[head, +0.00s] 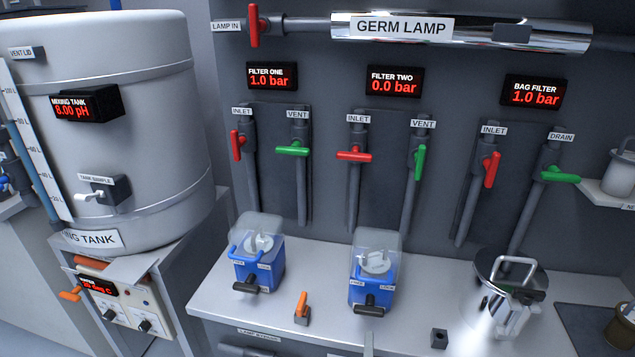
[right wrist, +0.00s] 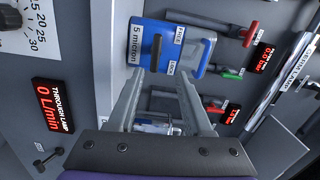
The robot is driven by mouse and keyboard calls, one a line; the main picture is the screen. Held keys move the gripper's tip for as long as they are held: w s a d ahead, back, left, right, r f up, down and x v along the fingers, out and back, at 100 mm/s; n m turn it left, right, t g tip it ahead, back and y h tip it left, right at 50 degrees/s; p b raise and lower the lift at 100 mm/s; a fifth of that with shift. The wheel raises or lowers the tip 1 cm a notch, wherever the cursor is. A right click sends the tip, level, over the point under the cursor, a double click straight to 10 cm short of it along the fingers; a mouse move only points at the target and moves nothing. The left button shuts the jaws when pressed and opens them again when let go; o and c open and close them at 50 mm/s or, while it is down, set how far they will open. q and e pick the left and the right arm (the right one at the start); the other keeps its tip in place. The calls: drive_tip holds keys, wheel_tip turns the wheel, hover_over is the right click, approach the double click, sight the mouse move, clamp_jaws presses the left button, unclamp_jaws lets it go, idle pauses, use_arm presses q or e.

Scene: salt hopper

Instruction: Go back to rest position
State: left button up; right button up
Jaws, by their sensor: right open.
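My right gripper (right wrist: 160,75) is open and empty in the right wrist view, its two grey fingers spread. In the right wrist view, a blue filter housing (right wrist: 190,55) marked "5 micron" lies just beyond the fingertips. Its black handle (right wrist: 156,50) stands beyond the gap between the fingers and appears clear of them. My left gripper is not in view.
The first filter housing (head: 257,260), an orange-handled valve (head: 301,305) and the steel bag filter vessel (head: 512,285) line the bench. The mixing tank (head: 130,150) stands left. Red and green valve levers cover the wall. The flow display (right wrist: 55,105) reads 0 L/min.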

drive_tip(key=s+a+n+g+y, duration=0.2)
drive_tip(key=a+n+g+y, duration=0.25)
drive_tip(key=n+y, duration=0.6)
drive_tip(key=s+d+f+n+g+h, duration=0.3)
drive_tip(key=s+d+f+n+g, duration=0.1)
drive_tip(key=s, duration=0.4)
drive_tip(key=s+d+f+n+g+h, duration=0.3)
drive_tip(key=s+d+f+n+g, duration=0.15)
drive_tip(key=s, duration=0.25)
use_arm(q)
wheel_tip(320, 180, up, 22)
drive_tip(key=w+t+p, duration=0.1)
drive_tip(key=p, duration=1.8)
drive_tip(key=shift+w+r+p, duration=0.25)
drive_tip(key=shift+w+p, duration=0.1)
use_arm(e)
wheel_tip(320, 180, up, 22)
drive_tip(key=d, duration=0.1)
drive_tip(key=shift+w+r+t, duration=0.15)
drive_tip(key=shift+r+t, duration=0.1)
drive_tip(key=shift+t, duration=0.15)
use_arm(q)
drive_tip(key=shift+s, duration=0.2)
use_arm(e)
drive_tip(key=shift+h, duration=0.25)
